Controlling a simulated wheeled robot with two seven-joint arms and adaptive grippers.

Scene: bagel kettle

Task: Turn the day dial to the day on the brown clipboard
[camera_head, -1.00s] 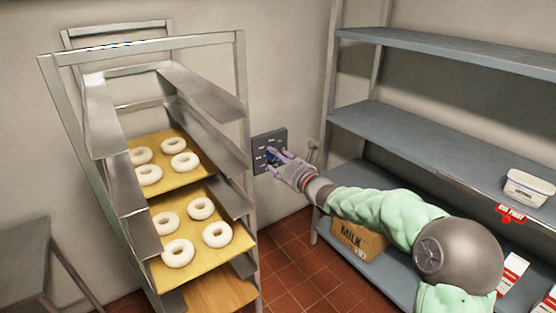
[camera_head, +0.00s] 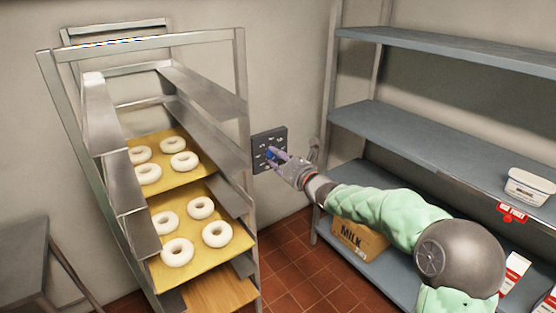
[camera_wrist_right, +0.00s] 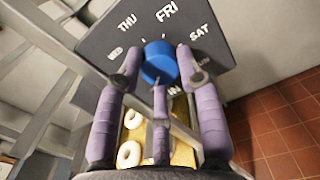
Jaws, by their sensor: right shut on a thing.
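The day dial is a blue round knob (camera_wrist_right: 157,62) on a dark grey wall panel (camera_wrist_right: 105,45); in the head view the panel (camera_head: 263,139) hangs just right of the rack. The right wrist view shows WED, THU, FRI and SAT around the dial; lower labels are partly hidden by my fingers. My right gripper (camera_head: 272,156) is shut on the dial, with purple fingers at both sides and one below it in the right wrist view (camera_wrist_right: 158,68). I cannot make out which day the dial points to. No brown clipboard shows. My left gripper is not in view.
A metal rack (camera_head: 243,90) with trays of white ring-shaped bagels (camera_head: 178,252) stands close left of the panel.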

